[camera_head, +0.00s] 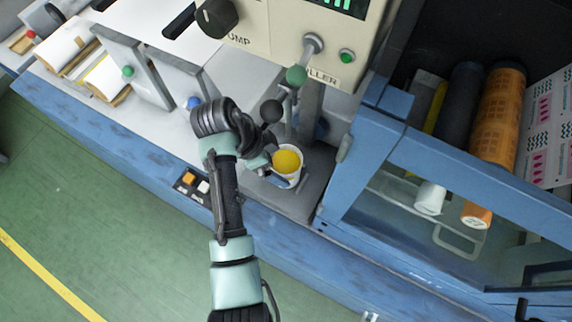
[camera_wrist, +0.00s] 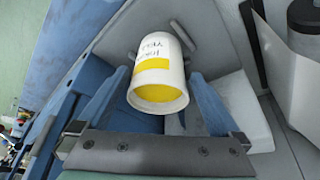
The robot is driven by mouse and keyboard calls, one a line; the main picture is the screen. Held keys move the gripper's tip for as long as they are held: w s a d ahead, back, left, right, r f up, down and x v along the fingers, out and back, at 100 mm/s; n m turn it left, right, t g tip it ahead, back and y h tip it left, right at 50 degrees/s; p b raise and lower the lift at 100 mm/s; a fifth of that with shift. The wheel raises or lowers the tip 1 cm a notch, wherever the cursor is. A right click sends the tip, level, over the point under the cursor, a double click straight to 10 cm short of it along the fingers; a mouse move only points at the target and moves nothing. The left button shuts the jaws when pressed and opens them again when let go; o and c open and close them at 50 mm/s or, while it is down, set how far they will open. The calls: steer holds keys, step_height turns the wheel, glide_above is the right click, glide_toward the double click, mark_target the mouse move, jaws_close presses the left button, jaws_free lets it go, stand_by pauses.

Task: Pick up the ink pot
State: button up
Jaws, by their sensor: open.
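The ink pot (camera_head: 287,161) is a white cup with yellow ink in its open top, standing on the grey machine ledge at the front. In the wrist view the ink pot (camera_wrist: 158,68) shows its white wall with dark lettering, a yellow band and yellow at its mouth. My gripper (camera_head: 272,166) is at the pot's left side in the head view. In the wrist view my gripper (camera_wrist: 158,82) is open, with one blue finger on each side of the pot. I cannot tell whether either finger touches it.
A control panel (camera_head: 345,62) with knobs and a green-tipped lever (camera_head: 296,76) overhangs behind the pot. A blue machine frame (camera_head: 450,170) with rollers stands to the right. A small box with orange and white buttons (camera_head: 192,185) sits at the front edge, left of the pot.

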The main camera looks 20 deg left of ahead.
mark_target(286, 168)
steer(key=shift+p+x, duration=0.6)
steer(key=shift+x, duration=2)
steer(key=shift+d+r, duration=0.1)
steer(key=c, duration=1.4)
steer(key=shift+c, duration=0.7)
steer(key=shift+r, duration=0.1)
